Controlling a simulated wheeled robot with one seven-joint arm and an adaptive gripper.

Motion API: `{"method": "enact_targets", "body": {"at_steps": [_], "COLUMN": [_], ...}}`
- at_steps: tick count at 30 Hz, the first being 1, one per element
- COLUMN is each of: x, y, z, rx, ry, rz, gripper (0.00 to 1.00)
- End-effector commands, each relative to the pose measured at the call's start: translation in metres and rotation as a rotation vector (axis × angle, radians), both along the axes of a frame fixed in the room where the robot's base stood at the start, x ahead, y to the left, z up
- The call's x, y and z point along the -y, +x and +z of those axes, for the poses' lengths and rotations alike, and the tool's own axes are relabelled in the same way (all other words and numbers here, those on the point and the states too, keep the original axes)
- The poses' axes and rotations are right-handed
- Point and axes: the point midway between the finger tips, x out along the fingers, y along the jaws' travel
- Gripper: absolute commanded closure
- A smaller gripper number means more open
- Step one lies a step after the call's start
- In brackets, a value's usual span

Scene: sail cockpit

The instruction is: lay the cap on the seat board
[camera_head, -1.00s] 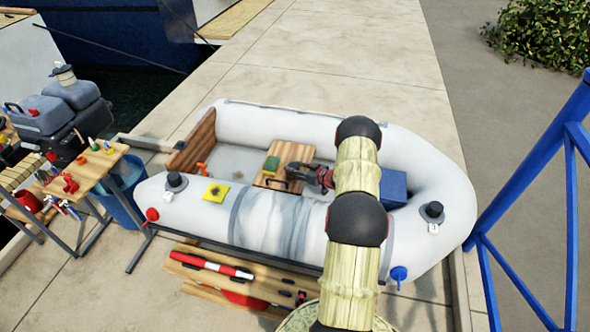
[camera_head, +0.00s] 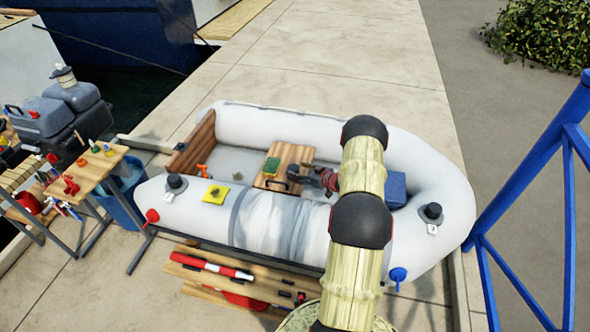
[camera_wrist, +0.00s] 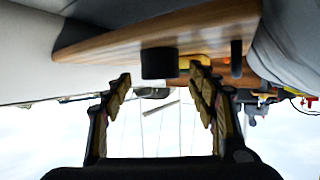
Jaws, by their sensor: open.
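The seat board (camera_head: 290,153) is a wooden plank across the inside of the grey inflatable boat. It also shows in the wrist view (camera_wrist: 110,42), which looks along it upside down. A short black cylinder, apparently the cap (camera_wrist: 159,63), rests on the board in the wrist view. In the head view I cannot make it out clearly beside my gripper. My gripper (camera_head: 303,175) is low at the board's right end. In the wrist view my gripper (camera_wrist: 160,80) is open, its two fingers spread, with the black cylinder ahead between the tips and no visible grip on it.
A green and yellow sponge-like block (camera_head: 271,166) and a black handle (camera_head: 275,184) are on the board. A yellow pad (camera_head: 215,193) lies on the near tube. A blue box (camera_head: 396,188) is right of my gripper. A tool bench (camera_head: 85,172) stands at left.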

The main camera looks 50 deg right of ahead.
Motion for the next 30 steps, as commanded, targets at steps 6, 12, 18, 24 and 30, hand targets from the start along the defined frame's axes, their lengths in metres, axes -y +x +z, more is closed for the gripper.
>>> {"method": "enact_targets", "body": {"at_steps": [6,12,18,24,30], "x": [-0.001,-0.002,-0.004,-0.003,-0.002], "y": [-0.044,-0.073,-0.085,-0.08,-0.042], "z": [0.021,0.032,0.035,0.043,0.096], "rx": [0.0,-0.001,-0.001,-0.01,-0.081], "ry": [0.0,0.0,0.001,-0.014,-0.105], "rz": [-0.002,-0.001,0.0,-0.001,-0.03], "gripper": [0.42,0.42,0.42,0.42,0.42]}}
